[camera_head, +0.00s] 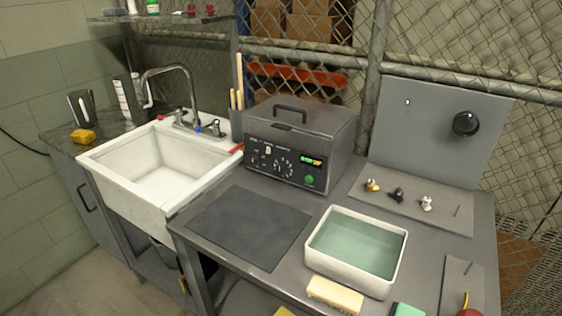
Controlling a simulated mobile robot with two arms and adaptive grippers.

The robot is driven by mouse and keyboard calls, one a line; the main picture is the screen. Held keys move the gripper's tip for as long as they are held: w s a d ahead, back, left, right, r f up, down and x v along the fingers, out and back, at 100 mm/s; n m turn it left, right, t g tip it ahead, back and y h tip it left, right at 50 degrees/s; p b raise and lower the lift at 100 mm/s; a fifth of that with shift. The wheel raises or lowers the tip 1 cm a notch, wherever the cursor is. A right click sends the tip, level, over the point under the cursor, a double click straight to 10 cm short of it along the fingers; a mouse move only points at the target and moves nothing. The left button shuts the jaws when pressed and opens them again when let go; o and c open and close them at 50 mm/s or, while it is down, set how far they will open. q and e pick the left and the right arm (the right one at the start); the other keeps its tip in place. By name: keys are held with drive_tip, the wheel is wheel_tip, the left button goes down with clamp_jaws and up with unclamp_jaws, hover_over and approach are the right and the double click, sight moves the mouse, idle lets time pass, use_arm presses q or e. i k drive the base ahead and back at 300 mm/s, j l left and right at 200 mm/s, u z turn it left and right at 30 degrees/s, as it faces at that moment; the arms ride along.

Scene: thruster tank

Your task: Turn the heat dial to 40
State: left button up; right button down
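A grey metal box unit (299,139) with a top handle stands at the back of the workbench. Its dark front panel faces me and carries a round heat dial (285,167) ringed by small white marks. To the dial's right are a small lit green and orange display (313,159) and a green button (309,180). A white switch (268,150) sits at the panel's upper left. The dial's setting is too small to read. Neither of my grippers shows in the head view.
A dark mat (250,226) lies before the unit. A white tub of greenish liquid (311,239) stands right of it, with a cream sponge (335,295) in front. A white sink (120,163) is at left. A grey board (435,128) with a black knob stands at back right.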

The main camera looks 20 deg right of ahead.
sight(255, 159)
drive_tip(key=z, duration=0.8)
drive_tip(key=i+j+z, duration=0.1)
drive_tip(key=j+z, duration=1.25)
drive_tip(key=k+j, duration=0.05)
